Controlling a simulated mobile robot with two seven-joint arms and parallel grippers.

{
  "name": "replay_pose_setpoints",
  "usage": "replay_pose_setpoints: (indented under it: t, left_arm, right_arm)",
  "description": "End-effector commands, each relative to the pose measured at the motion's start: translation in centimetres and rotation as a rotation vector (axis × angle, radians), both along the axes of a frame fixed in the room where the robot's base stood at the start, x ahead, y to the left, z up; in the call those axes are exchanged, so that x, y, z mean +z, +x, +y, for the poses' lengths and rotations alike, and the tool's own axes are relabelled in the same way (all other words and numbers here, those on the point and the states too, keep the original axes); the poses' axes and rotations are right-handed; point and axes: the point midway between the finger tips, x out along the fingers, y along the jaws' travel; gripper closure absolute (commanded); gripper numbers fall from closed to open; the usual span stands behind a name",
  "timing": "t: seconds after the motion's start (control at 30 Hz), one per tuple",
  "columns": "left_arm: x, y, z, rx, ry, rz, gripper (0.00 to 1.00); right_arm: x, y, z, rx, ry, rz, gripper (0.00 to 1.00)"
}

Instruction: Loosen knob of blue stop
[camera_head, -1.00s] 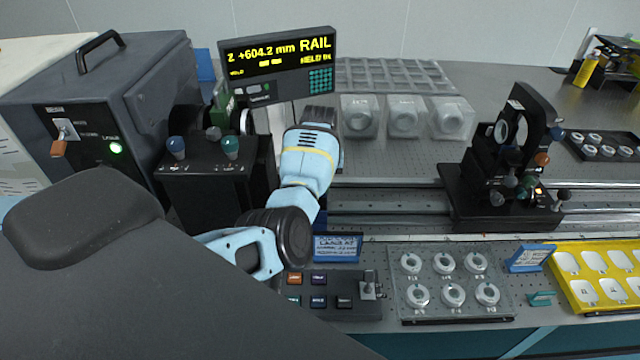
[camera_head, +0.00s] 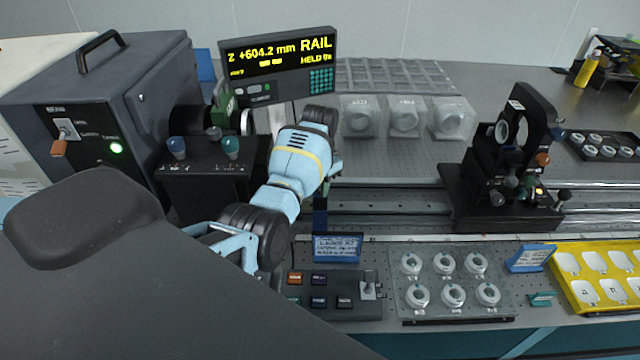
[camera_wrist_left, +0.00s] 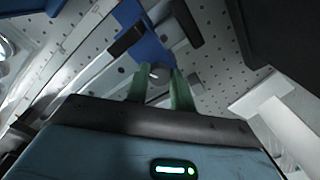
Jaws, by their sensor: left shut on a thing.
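The blue stop (camera_wrist_left: 146,42) shows in the left wrist view, beyond my fingers; a small dark blue part of it (camera_head: 320,217) shows in the head view below my left wrist. A grey knob (camera_wrist_left: 159,73) on its near side sits between the green fingertips of my left gripper (camera_wrist_left: 160,78). The gripper is shut on this knob. In the head view my left arm hides most of the gripper and the knob. My right gripper is in neither view.
The rail (camera_head: 390,197) runs across the bench, with a black optic mount (camera_head: 505,165) at right. A control box (camera_head: 335,302), a blue sign (camera_head: 338,247) and a tray of ring optics (camera_head: 455,280) stand in front. A display (camera_head: 278,62) stands behind my arm.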

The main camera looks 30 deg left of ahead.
Motion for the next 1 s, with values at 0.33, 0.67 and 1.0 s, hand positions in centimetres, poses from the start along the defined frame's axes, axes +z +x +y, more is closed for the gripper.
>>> replay_pose_setpoints:
  t: [0.33,0.67,1.0]
  left_arm:
    - [-0.01,0.01,0.02,-0.087,0.001,0.0,0.99]
    - [0.0,0.02,0.02,-0.093,0.0,-0.001,0.99]
    - [0.01,0.02,0.02,-0.091,0.0,-0.001,0.54]
  right_arm:
    - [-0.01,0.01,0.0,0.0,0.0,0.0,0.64]
    - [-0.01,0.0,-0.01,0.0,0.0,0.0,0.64]
    - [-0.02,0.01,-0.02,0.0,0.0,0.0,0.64]
